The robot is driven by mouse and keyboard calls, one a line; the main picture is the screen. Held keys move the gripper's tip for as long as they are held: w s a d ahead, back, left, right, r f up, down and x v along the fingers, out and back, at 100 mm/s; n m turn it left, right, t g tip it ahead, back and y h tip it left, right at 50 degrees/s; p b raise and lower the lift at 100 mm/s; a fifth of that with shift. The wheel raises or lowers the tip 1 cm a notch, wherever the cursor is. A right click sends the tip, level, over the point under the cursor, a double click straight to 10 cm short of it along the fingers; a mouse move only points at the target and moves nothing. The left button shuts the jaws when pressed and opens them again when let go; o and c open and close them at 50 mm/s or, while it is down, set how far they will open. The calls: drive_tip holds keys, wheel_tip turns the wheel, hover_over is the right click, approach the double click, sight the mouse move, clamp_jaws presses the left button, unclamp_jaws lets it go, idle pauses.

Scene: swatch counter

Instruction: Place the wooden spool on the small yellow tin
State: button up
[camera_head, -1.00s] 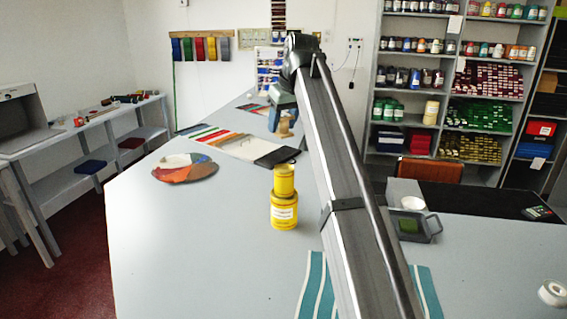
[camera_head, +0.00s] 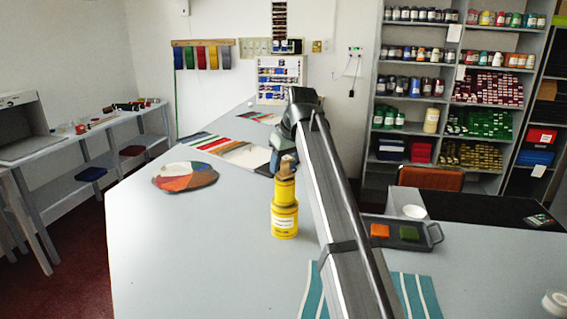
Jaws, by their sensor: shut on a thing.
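The small yellow tin (camera_head: 284,191) stands upright on top of a larger yellow tin (camera_head: 284,221) near the middle of the counter. My gripper (camera_head: 286,156) is at the far end of my arm, mostly hidden behind the arm's end. It is shut on the wooden spool (camera_head: 286,168), whose upper part is partly covered by the gripper. The spool is upright and lines up in the picture with the small tin's top. Its lower end meets the tin's top edge in this view; I cannot tell whether they touch.
A striped teal cloth (camera_head: 412,296) lies in front. A round colour palette (camera_head: 185,177) and swatch strips (camera_head: 205,142) lie left. The counter's left front is clear.

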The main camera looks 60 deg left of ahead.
drive_tip(key=shift+f, duration=0.1)
drive_tip(key=o, duration=1)
drive_tip(key=shift+o, duration=0.2)
drive_tip(key=v, duration=1.2)
